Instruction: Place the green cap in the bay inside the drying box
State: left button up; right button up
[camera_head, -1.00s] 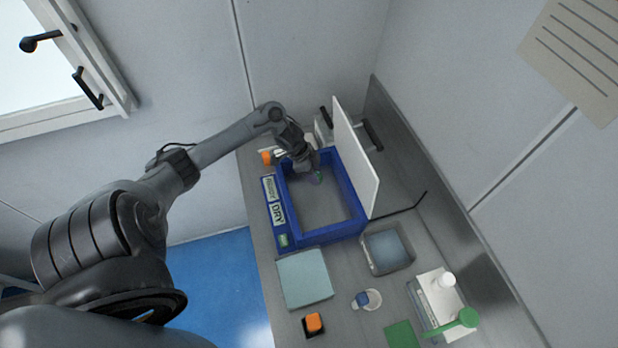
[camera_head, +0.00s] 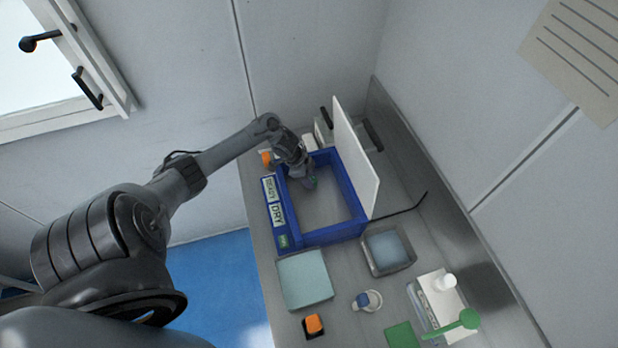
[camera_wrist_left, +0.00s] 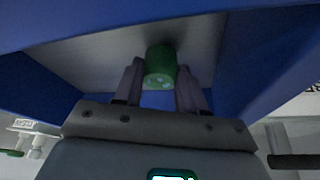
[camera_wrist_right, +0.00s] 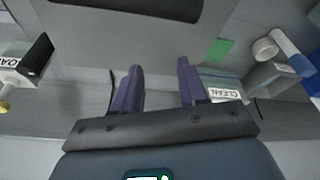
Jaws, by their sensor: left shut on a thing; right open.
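The green cap (camera_wrist_left: 160,66) is between the fingers of my left gripper (camera_wrist_left: 160,84) in the left wrist view. In the head view my left gripper (camera_head: 309,180) is inside the blue drying box (camera_head: 329,234), near its back left part, with a bit of the green cap (camera_head: 314,182) showing. The box's grey floor (camera_head: 325,205) shows beyond the cap; I cannot tell whether the cap touches it. The bay is hard to make out. My right gripper (camera_wrist_right: 158,88) is open and empty in the right wrist view and is outside the head view.
A white upright panel (camera_head: 356,160) stands along the box's right side. A green item (camera_head: 467,318) is at the front right.

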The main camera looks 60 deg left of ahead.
pick_arm(q)
jog(key=shift+f, duration=0.1)
jog(key=o, duration=1.1)
jog(key=shift+c, duration=0.2)
jog(key=shift+s+a+r, duration=0.1)
jog(key=shift+r, duration=0.3)
pick_arm(e)
jog(key=shift+r, duration=0.1)
pick_arm(q)
jog(key=p+v, duration=0.1)
jog(key=v, duration=1)
jog(key=shift+r, duration=0.25)
pick_arm(e)
jog(key=shift+r, duration=0.55)
